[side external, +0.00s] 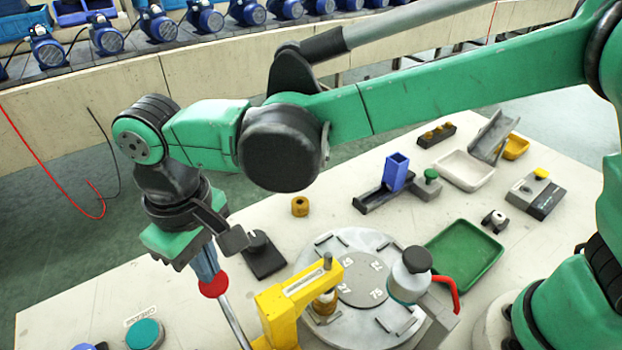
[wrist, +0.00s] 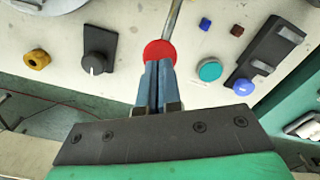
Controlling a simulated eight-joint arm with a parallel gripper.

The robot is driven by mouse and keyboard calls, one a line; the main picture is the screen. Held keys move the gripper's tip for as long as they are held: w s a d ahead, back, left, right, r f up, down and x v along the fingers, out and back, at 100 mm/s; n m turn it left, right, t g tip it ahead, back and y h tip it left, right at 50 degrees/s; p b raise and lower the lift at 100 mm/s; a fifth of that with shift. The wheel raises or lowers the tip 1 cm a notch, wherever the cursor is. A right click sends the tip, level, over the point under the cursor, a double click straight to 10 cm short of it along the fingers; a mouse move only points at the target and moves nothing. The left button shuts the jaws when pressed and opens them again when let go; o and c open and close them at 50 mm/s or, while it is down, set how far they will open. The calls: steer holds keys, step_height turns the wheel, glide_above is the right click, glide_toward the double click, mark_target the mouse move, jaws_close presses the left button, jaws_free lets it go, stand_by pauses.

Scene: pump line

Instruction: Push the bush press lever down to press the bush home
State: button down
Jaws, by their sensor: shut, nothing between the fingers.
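The bush press is a yellow frame (side external: 283,308) at the edge of a round grey turntable (side external: 350,250). Its lever is a metal rod (side external: 236,324) with a red knob (side external: 213,287), slanting down out of the bottom of the side view. A brass-coloured bush (side external: 325,303) stands under the press head. My gripper (side external: 209,274) is shut and empty, its blue fingers pointing down at the knob. In the wrist view the fingertips (wrist: 158,64) overlap the edge of the red knob (wrist: 159,50). Whether they touch it or hover just above, I cannot tell.
A green tray (side external: 465,258), a blue box (side external: 396,172) and a white tray (side external: 465,170) stand to the right. A teal round button (side external: 145,334) is at the front left.

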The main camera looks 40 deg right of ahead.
steer(key=shift+r, duration=2.65)
steer(key=shift+d, duration=0.25)
steer(key=w+d+r+m+t+y, duration=0.1)
steer(key=d+m+t, duration=0.1)
steer(key=d, duration=0.6)
steer(key=w+d+r+m+t, duration=0.1)
steer(key=d, duration=0.7)
steer(key=s+d+f+m+t, duration=0.1)
steer(key=s+d+t, duration=0.1)
steer(key=d, duration=0.3)
steer(key=s+d+f+m+t+h, duration=0.1)
steer(key=s+d+f+m+t, duration=0.1)
steer(key=d, duration=0.4)
steer(key=shift+s+d+f, duration=0.2)
steer(key=shift+d, duration=0.1)
